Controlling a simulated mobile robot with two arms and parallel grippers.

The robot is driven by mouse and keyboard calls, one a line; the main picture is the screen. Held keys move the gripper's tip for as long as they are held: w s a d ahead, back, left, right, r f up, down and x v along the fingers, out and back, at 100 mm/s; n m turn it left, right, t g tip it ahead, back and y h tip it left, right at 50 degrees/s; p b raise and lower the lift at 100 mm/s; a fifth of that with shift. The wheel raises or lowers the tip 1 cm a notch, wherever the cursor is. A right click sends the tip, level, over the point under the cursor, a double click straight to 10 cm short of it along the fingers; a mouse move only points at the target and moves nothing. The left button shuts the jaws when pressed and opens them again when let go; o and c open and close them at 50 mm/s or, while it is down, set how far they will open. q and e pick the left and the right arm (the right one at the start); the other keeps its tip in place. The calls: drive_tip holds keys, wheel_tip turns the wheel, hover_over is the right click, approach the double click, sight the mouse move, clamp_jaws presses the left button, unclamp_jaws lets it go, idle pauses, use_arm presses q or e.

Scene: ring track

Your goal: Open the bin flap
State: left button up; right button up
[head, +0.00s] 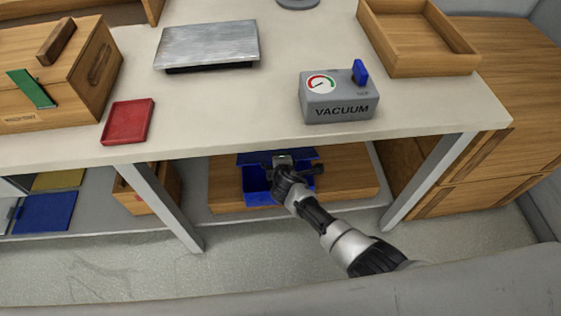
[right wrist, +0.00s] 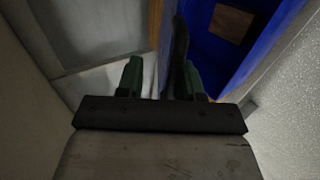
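A blue bin (head: 258,186) stands on the lower shelf under the bench. Its darker blue flap (head: 305,154) shows at the back of its top and looks tilted up. My right gripper (head: 284,160) is at the bin's top by the flap, partly covering both. In the right wrist view its two green fingertips (right wrist: 160,78) are well apart. A thin dark edge, seemingly the flap (right wrist: 181,48), stands between them, close to the right fingertip; contact is unclear. The blue bin (right wrist: 242,62) fills the upper right there, with a brown patch inside. My left gripper is not in view.
The bench top (head: 220,110) overhangs the bin, and bench legs (head: 165,205) stand either side. A wooden board (head: 345,172) lies under the bin. A grey vacuum box (head: 340,98), a red tray (head: 128,121) and a wooden box (head: 65,75) are on top.

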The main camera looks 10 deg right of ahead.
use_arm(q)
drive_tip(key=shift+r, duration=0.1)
use_arm(e)
drive_tip(key=shift+s, duration=0.1)
drive_tip(key=shift+s+r, duration=0.15)
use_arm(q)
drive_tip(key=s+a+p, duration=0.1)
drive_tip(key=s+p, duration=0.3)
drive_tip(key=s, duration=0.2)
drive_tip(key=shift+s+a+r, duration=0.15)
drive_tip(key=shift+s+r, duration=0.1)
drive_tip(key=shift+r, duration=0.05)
use_arm(e)
drive_tip(key=v, duration=1)
drive_tip(key=shift+s+r, duration=0.1)
